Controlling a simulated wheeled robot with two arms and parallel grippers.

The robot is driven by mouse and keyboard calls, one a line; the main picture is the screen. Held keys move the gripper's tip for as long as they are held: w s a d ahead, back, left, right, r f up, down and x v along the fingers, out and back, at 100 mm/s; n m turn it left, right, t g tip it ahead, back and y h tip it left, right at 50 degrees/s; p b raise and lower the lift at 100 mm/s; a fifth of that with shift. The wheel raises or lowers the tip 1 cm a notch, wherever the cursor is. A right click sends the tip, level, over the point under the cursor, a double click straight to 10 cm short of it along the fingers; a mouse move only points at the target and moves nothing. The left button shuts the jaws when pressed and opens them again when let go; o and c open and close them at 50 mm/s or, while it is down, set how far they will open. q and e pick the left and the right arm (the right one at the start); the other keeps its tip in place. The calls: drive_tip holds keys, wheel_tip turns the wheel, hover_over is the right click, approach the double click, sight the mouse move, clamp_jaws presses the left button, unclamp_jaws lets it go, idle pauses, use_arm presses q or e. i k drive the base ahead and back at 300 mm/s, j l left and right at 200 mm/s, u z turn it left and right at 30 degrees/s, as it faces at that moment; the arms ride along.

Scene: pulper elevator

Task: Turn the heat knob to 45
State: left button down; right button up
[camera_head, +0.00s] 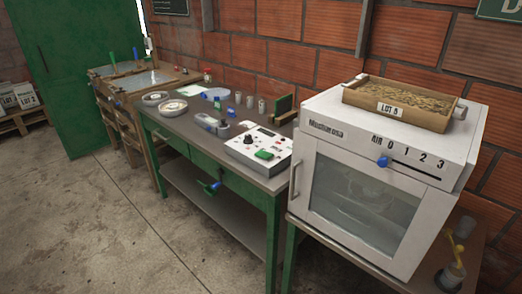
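A white box-shaped device (258,149) stands on the green workbench, with a dark knob (248,140), a small red spot and a green block (264,155) on its top. Its markings are too small to read. A white oven-like cabinet (335,120) with a glass door stands to the right. Its front has a blue slider knob (383,161) at the left end of a slot marked AIR, 0, 1, 2, 3. I see no label reading heat and no 45, so I cannot tell which knob is the heat knob. Neither of my grippers is in view.
A wooden tray (401,122) marked LOT 5 sits on the cabinet. Bowls, cups and small items cover the bench (196,139). A blue and green object (210,187) sticks out from the bench front. The concrete floor (100,220) in front is clear.

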sight(248, 139)
drive_tip(key=i+j+z, duration=0.2)
drive_tip(key=i+j, duration=0.5)
